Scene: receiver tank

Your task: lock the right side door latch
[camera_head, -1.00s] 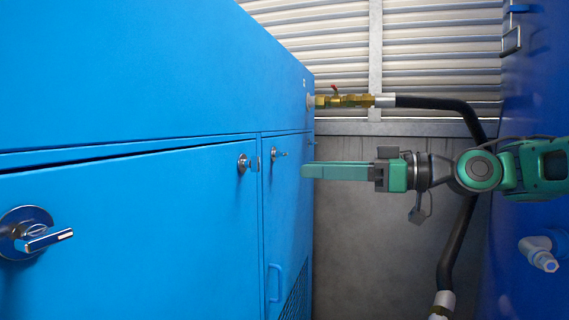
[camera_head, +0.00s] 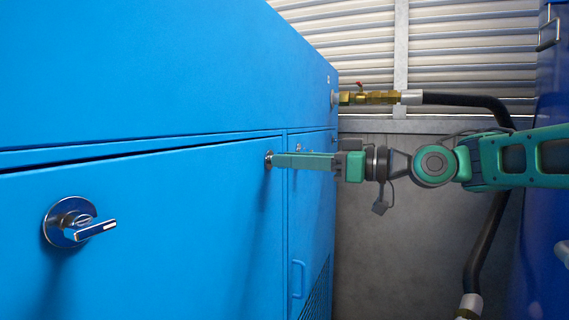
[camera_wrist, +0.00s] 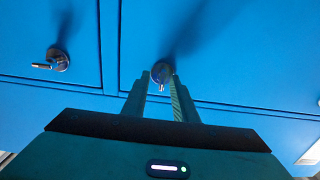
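A round metal latch (camera_head: 268,160) sits at the right edge of the large blue door (camera_head: 150,230). My gripper (camera_head: 274,161) reaches it from the right, and its fingers cover most of the latch in the head view. In the wrist view, the latch (camera_wrist: 162,71) lies just ahead of my gripper (camera_wrist: 161,86), with its small handle between the two fingertips. The fingers are apart, with a gap between them. I cannot tell whether either finger touches the handle. The handle's exact angle is hard to make out.
Another latch (camera_head: 80,222) with a sideways handle is at the door's left. The narrow panel's latch (camera_wrist: 57,62) shows in the wrist view. A brass valve (camera_head: 368,97) with a black hose (camera_head: 465,101) is behind my arm. A dark blue tank (camera_head: 545,240) stands at right.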

